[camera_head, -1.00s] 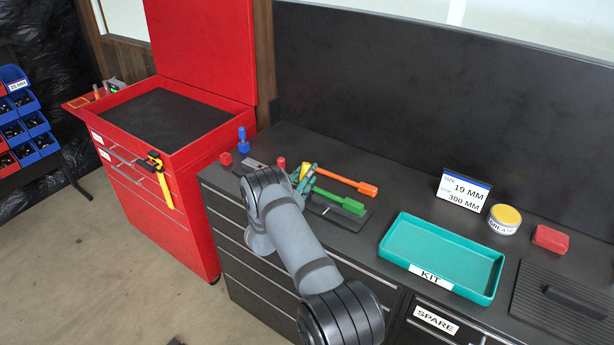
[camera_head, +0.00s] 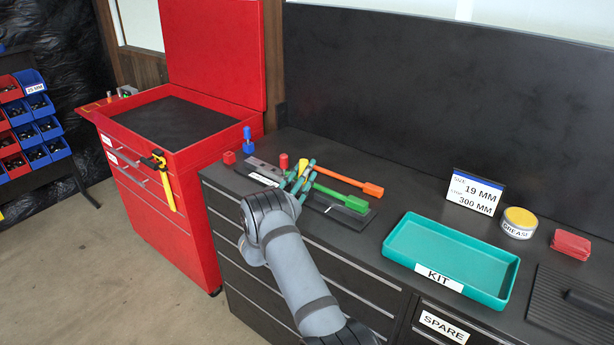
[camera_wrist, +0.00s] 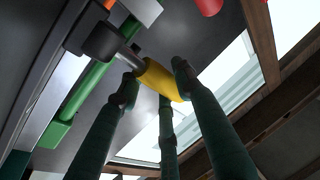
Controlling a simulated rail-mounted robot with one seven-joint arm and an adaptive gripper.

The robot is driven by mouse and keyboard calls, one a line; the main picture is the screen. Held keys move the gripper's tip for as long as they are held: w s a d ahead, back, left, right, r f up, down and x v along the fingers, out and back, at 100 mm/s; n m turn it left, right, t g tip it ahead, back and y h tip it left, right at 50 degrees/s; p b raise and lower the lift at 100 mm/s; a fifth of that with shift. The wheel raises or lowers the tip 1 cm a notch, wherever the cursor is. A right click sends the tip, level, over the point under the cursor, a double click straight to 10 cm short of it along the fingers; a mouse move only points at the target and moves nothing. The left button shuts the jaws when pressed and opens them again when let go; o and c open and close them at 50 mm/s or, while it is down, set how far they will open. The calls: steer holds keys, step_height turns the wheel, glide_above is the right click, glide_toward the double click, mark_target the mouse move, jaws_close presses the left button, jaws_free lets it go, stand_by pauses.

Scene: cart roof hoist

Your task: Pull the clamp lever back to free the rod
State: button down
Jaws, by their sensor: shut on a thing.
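The clamp lever has a yellow handle (camera_head: 303,168), seen between my gripper's teal fingers (camera_head: 299,179) above the left part of the bench. In the wrist view the yellow handle (camera_wrist: 158,80) sits on a dark stem with a dark round hub, and my gripper (camera_wrist: 157,84) is shut on it. A green rod (camera_head: 333,196) with a block end and an orange rod (camera_head: 345,180) with a block end lie side by side behind and right of my gripper. The green rod also shows in the wrist view (camera_wrist: 78,103). Which rod is clamped I cannot tell; my fingers hide the clamp.
A red knob (camera_head: 284,161) and a blue peg (camera_head: 248,141) stand close to the left. A teal KIT tray (camera_head: 409,268), a size sign (camera_head: 474,191) and a grease tin (camera_head: 519,222) are to the right. A dark panel (camera_head: 420,85) rises behind.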

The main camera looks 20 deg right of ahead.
steer(key=c, duration=1.4)
jaws_free()
steer(key=shift+s+f, duration=0.1)
steer(key=v, duration=1.2)
steer(key=shift+c, duration=0.6)
